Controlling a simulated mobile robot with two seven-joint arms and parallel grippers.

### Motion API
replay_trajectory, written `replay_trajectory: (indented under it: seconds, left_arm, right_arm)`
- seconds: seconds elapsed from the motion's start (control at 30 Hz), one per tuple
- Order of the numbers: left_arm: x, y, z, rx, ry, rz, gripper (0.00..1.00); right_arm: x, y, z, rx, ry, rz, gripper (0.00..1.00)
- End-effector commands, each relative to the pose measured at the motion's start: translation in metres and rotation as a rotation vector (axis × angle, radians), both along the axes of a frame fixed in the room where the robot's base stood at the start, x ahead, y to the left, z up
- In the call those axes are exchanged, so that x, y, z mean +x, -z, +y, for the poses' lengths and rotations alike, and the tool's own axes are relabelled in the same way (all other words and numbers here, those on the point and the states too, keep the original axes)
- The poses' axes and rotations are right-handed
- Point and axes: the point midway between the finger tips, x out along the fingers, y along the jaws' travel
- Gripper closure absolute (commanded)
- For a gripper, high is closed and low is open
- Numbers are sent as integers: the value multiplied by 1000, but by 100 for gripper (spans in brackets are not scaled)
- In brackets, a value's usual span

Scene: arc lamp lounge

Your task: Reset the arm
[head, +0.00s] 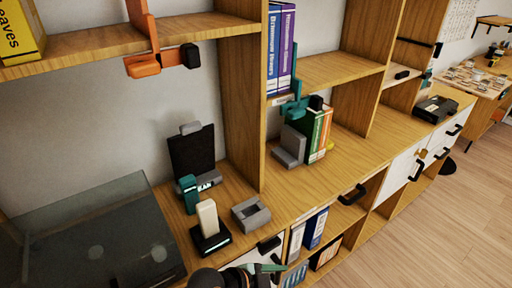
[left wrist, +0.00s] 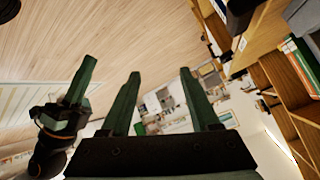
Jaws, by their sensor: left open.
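My left gripper (left wrist: 162,95) is open and empty in the left wrist view, with its two dark green fingers apart and the room beyond them. In the head view, dark arm parts and green fingertips (head: 268,268) show at the bottom edge, in front of the cabinet. Most of that arm is cut off by the frame. In the left wrist view, what appears to be my other gripper (left wrist: 75,88) stands at the left, dark with an orange ring and one green finger visible. Its opening cannot be made out.
A wooden shelf unit (head: 345,170) fills the head view. A clear-lidded box (head: 95,235) sits at lower left. A phone-like object on a stand (head: 208,217) and a grey block (head: 250,213) stand near the front edge. Books (head: 316,132) stand upright. Open floor (head: 455,225) lies right.

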Motion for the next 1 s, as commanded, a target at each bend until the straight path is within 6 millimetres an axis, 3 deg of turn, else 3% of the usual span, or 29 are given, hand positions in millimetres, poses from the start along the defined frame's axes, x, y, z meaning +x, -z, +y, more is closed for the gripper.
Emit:
replay_trajectory:
  seconds: [0.17,0.3,0.4,0.53,0.7,1.0]
  left_arm:
    - [-14,38,59,-117,-440,173,38]
    - [-37,65,117,-188,-756,260,38]
    - [-60,80,158,-226,-942,293,38]
    - [-88,89,199,-259,-1107,310,38]
    - [-106,92,224,-281,-1201,311,38]
    - [-107,93,226,-285,-1209,311,38]
  right_arm:
    - [0,-8,0,0,0,1,100]
    - [0,-12,0,0,0,1,100]
    - [0,-15,0,0,0,1,100]
    - [0,-17,0,0,0,1,100]
    - [-1,-18,0,0,0,1,100]
    - [-1,-18,0,0,0,1,100]
